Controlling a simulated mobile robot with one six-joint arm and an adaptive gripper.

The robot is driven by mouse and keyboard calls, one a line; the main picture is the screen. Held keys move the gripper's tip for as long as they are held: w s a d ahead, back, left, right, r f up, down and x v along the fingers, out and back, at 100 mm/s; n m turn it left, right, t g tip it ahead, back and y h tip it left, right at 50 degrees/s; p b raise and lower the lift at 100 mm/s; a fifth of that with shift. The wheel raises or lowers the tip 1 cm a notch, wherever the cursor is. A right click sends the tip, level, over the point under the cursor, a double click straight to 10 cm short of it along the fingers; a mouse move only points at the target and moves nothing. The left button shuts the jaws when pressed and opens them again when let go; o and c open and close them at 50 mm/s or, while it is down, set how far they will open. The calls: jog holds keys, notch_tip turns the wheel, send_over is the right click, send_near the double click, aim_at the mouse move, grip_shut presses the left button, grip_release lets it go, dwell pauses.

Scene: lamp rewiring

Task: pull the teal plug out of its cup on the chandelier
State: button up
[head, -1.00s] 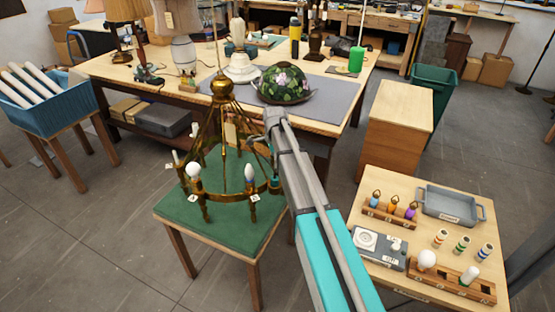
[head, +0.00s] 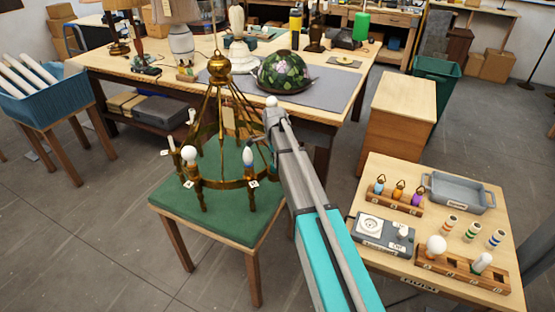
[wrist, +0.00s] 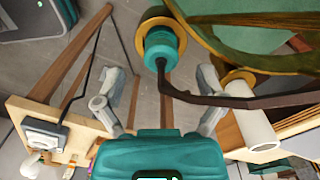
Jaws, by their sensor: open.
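The teal plug (wrist: 161,48) shows in the wrist view, seated in a brass cup (wrist: 160,18) of the chandelier. A dark cord runs from the plug to the right. My gripper (wrist: 162,84) is open and empty; its two grey fingers stand to either side below the plug, apart from it in the picture. In the head view the brass chandelier (head: 219,185) stands on a green-topped table, with my arm's end at its right side. The arm hides the gripper there, and I cannot make out the plug clearly.
A white sleeve (wrist: 258,131) on the chandelier is close to the right finger in the wrist view. The green-topped table (head: 166,207) is below. A wooden table (head: 380,166) with a tray and parts stands right; a long workbench (head: 120,77) is behind.

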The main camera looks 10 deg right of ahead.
jog(key=shift+f+b, duration=1.55)
jog(key=shift+f, duration=0.3)
jog(key=shift+s, duration=0.1)
jog(key=c, duration=1.2)
jog(key=shift+r, duration=0.1)
jog(key=shift+c, duration=0.2)
jog(key=shift+r+p, duration=0.25)
jog(key=shift+p, duration=0.05)
jog(key=shift+r+p, duration=0.85)
jog(key=shift+r, duration=0.1)
jog(key=shift+r+p, duration=1.15)
jog(key=shift+p, duration=0.15)
